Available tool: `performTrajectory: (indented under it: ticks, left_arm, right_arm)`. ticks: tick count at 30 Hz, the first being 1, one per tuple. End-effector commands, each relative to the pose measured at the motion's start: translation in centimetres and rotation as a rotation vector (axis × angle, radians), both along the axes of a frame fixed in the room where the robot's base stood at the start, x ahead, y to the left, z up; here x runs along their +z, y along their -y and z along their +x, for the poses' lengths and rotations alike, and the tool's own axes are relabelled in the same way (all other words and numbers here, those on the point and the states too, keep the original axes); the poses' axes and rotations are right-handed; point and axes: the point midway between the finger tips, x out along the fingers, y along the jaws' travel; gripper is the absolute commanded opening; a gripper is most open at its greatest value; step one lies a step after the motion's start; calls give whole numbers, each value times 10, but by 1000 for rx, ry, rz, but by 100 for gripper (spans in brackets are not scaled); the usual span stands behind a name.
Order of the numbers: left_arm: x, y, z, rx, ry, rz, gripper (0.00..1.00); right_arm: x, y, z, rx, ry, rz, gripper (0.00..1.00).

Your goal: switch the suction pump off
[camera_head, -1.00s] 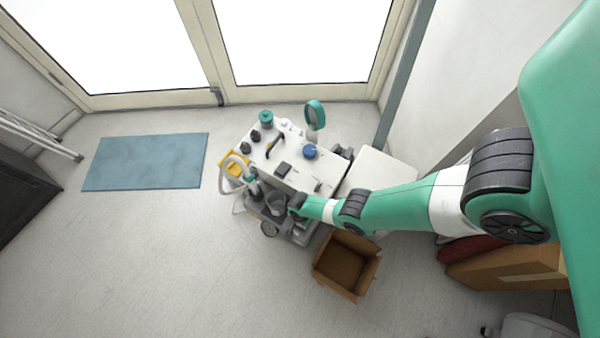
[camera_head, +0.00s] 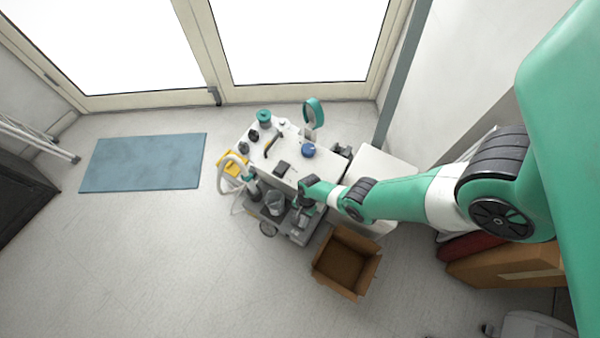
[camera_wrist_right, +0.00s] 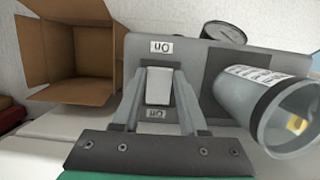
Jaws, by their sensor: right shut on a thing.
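The suction pump (camera_head: 299,236) is a grey unit at the front of the cart. In the right wrist view its grey top (camera_wrist_right: 135,62) carries a pale rocker switch (camera_wrist_right: 158,88) and two small white labels, one at each end of the switch. Which way the switch is tipped I cannot tell. My left gripper is not in view.
A clear canister (camera_wrist_right: 262,100) stands right beside the switch in the wrist view. An open cardboard box (camera_head: 345,262) sits on the floor in front of the pump. The white cart top (camera_head: 290,160) holds a blue knob (camera_head: 308,151). A blue mat (camera_head: 143,162) lies left.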

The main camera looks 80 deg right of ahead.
Motion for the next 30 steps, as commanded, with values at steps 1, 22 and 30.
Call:
performTrajectory:
  ticks: [1,22,30]
  left_arm:
    - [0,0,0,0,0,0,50]
    - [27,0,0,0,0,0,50]
    - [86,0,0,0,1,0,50]
  right_arm:
    - [0,0,0,0,-1,0,0]
    - [27,5,-2,-1,-1,-1,72]
    - [86,19,-7,-3,-1,-1,72]
